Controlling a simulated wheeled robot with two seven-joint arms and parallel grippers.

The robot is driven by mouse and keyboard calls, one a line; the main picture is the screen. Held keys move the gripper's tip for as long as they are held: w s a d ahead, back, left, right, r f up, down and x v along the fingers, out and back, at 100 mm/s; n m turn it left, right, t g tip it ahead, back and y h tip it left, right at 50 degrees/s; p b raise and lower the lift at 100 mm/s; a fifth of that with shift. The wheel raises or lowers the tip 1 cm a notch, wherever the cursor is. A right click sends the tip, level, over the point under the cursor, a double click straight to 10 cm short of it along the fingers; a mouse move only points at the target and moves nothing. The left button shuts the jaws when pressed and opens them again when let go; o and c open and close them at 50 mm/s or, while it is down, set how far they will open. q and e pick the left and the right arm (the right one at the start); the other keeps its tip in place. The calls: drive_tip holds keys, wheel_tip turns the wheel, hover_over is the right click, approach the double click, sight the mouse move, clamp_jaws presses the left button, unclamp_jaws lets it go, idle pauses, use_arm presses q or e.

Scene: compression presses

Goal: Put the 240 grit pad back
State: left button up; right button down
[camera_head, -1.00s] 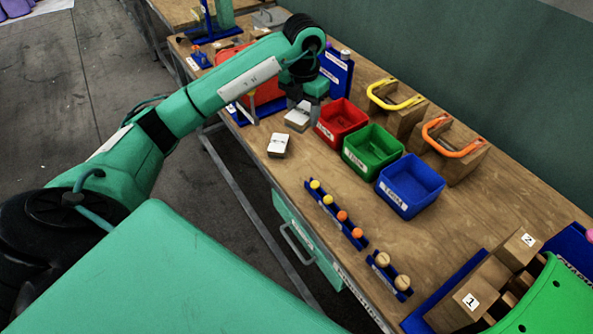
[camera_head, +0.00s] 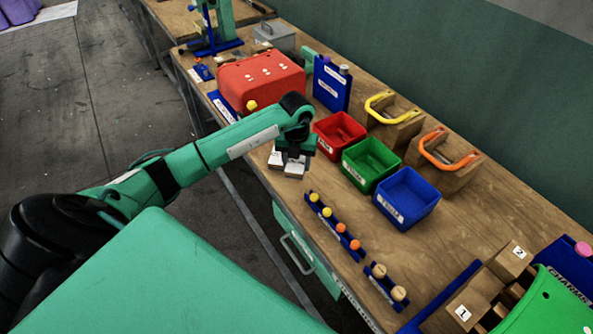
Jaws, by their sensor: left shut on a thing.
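My left gripper (camera_head: 291,157) points down over the near edge of the workbench, left of the red bin. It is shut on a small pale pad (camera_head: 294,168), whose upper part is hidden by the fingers. A second pale pad (camera_head: 275,160) shows just to the left, partly covered by the gripper. Both carry dark print too small to read, so I cannot tell which is the 240 grit one. I cannot tell whether the held pad touches the bench or the other pad. My right gripper is not in view.
Red (camera_head: 339,134), green (camera_head: 370,163) and blue (camera_head: 406,197) bins stand right of the gripper. A large red case (camera_head: 262,82) and a blue upright holder (camera_head: 331,83) stand behind. A rack of yellow and orange knobs (camera_head: 335,222) lies along the front edge.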

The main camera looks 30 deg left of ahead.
sight(297, 182)
use_arm(q)
drive_tip(key=shift+f, duration=0.85)
wheel_tip(297, 182, down, 4)
drive_tip(key=shift+f+p, duration=0.2)
drive_tip(key=shift+p, duration=0.45)
drive_tip(key=shift+f, duration=0.1)
drive_tip(key=o, duration=0.9)
drive_tip(key=shift+o, duration=0.2)
